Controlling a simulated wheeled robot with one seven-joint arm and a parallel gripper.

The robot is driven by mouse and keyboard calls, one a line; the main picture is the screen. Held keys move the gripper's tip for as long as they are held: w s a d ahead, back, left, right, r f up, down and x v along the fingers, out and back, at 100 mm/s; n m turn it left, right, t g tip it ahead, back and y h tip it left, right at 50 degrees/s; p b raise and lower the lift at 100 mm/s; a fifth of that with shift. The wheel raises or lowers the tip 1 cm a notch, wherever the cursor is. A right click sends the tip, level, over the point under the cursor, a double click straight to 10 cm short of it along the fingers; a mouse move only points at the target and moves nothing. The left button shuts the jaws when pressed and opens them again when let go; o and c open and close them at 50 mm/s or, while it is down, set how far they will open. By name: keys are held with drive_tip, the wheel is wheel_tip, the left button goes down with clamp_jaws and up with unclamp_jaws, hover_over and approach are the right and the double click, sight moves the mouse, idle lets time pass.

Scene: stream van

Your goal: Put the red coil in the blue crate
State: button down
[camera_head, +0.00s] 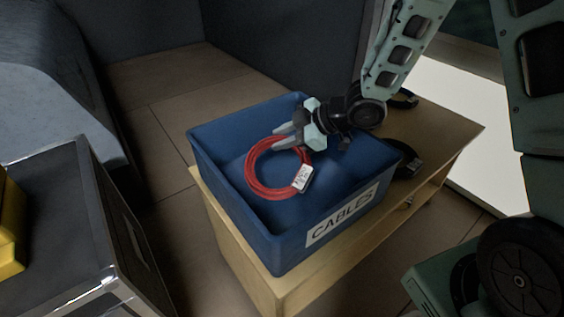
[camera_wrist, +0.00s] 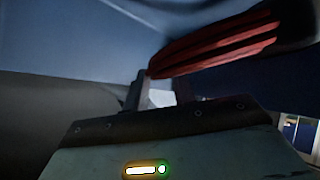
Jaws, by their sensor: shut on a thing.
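The red coil (camera_head: 257,170) is a ring of bundled cable with a white tag (camera_head: 303,178) on its lower right side. My gripper (camera_head: 283,136) is shut on the upper part of the coil. The coil hangs within the outline of the blue crate (camera_head: 237,228), which has a white "CABLES" label on its front; I cannot tell whether the coil touches the crate floor. In the wrist view the red coil (camera_wrist: 215,48) crosses just beyond my gripper's fingers (camera_wrist: 160,92), with blue crate wall behind it.
The crate stands on a light wooden bench (camera_head: 452,137). A black round object (camera_head: 408,160) lies beside the crate's right side. A dark case (camera_head: 75,230) with metal edges stands at the left, with a yellow object (camera_head: 10,235) on it. Tiled floor lies between.

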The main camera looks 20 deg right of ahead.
wheel_tip(320, 180, down, 4)
drive_tip(key=shift+f+b, duration=0.2)
drive_tip(key=shift+b, duration=0.85)
drive_tip(key=shift+r, duration=0.1)
drive_tip(key=c, duration=1.1)
unclamp_jaws()
drive_tip(key=shift+c, duration=0.2)
drive_tip(key=shift+d, duration=0.1)
